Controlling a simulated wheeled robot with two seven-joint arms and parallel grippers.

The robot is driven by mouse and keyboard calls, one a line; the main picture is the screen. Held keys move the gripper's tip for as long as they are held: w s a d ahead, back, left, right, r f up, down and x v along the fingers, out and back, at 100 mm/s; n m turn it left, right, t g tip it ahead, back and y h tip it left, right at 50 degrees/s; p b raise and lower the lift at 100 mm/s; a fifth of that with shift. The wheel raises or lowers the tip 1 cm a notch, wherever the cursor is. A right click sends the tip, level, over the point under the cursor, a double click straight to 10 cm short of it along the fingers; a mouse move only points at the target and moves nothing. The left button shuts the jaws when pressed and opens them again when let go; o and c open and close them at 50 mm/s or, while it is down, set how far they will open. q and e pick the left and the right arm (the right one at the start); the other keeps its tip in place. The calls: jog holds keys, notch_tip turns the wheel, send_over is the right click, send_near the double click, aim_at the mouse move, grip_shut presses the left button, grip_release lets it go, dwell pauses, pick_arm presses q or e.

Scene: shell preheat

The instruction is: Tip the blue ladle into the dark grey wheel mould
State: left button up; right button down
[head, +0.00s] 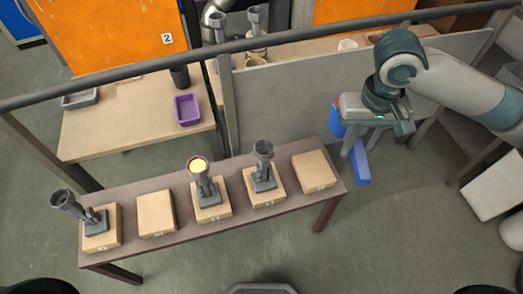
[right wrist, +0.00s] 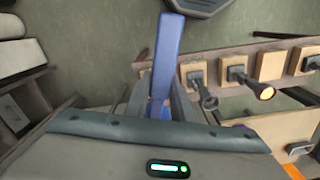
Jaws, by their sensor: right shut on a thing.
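The blue ladle (head: 361,162) is in my right gripper (head: 350,142), off the right end of the long table. Its blue bar hangs down and a blue part with a red edge shows left of the gripper. In the right wrist view the blue bar (right wrist: 167,60) sticks out between the fingers. Three dark grey cup-topped moulds stand on blocks: left (head: 96,224), middle (head: 207,193), with glowing yellow in its cup, and right (head: 264,178). I cannot tell which is the wheel mould. My left gripper is not in view.
The long table (head: 180,235) carries several wooden blocks; two, (head: 155,213) and (head: 313,171), are bare. A grey panel (head: 290,100) stands behind it. A purple tray (head: 187,109) sits on a back bench. A rail (head: 150,85) crosses the view.

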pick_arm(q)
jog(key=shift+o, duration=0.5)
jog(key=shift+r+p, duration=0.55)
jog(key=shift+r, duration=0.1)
pick_arm(e)
jog(key=shift+w+a, duration=0.35)
jog(key=shift+a, duration=0.2)
pick_arm(q)
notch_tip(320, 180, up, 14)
jog(key=p, duration=1.4)
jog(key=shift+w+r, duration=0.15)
pick_arm(e)
jog(key=w+a+f+n, duration=0.1)
jog(key=a+f, duration=0.2)
jog(key=a, duration=0.7)
jog(key=w+a+f+n, duration=0.1)
jog(key=a+f, duration=0.3)
jog(key=a, duration=0.6)
jog(key=shift+a+n, duration=0.15)
jog(key=shift+n, duration=0.65)
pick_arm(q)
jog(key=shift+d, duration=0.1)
pick_arm(e)
jog(key=shift+f, duration=0.3)
